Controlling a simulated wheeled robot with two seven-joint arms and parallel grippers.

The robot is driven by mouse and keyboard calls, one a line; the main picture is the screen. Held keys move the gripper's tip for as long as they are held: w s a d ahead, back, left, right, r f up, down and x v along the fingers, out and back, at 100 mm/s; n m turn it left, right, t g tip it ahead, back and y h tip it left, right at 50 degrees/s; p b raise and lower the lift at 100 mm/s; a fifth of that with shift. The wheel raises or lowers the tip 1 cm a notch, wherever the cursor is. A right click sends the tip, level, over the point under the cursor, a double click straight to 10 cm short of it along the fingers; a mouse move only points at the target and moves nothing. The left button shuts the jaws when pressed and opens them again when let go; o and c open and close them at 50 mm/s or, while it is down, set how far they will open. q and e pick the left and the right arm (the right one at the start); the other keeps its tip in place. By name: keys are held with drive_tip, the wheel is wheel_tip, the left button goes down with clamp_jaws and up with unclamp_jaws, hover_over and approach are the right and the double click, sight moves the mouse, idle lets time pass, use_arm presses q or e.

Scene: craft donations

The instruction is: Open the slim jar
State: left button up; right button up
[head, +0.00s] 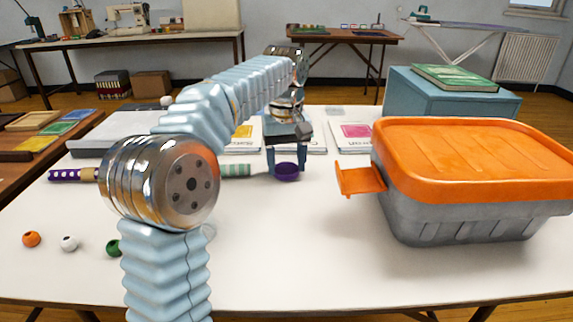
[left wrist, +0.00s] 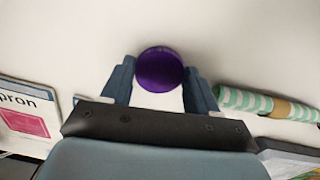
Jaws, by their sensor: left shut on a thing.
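My left gripper (head: 287,165) reaches over the far middle of the table and points down. Its fingers are shut on a round purple lid (head: 286,173). In the left wrist view the lid (left wrist: 160,69) sits between the two fingertips (left wrist: 160,82), its flat top facing the camera. I see no jar body under the lid in either view. A faint, clear rounded edge (head: 209,231) shows beside my left arm; most of it is hidden and I cannot tell what it is. My right gripper is not in view.
A grey bin with an orange lid (head: 480,155) fills the right of the table (head: 300,260). A striped roll (head: 236,170) lies just left of the gripper. Booklets (head: 352,133) lie behind. Orange (head: 32,239), white (head: 69,243) and green beads lie front left. The front middle is clear.

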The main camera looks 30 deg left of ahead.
sight(286, 169)
use_arm(q)
drive_tip(key=shift+f, duration=0.15)
drive_tip(key=shift+f, duration=0.15)
drive_tip(key=o, duration=1.2)
drive_tip(key=shift+c, duration=0.2)
wheel_tip(286, 169, up, 12)
drive_tip(key=p, duration=0.4)
drive_tip(key=shift+p, duration=0.3)
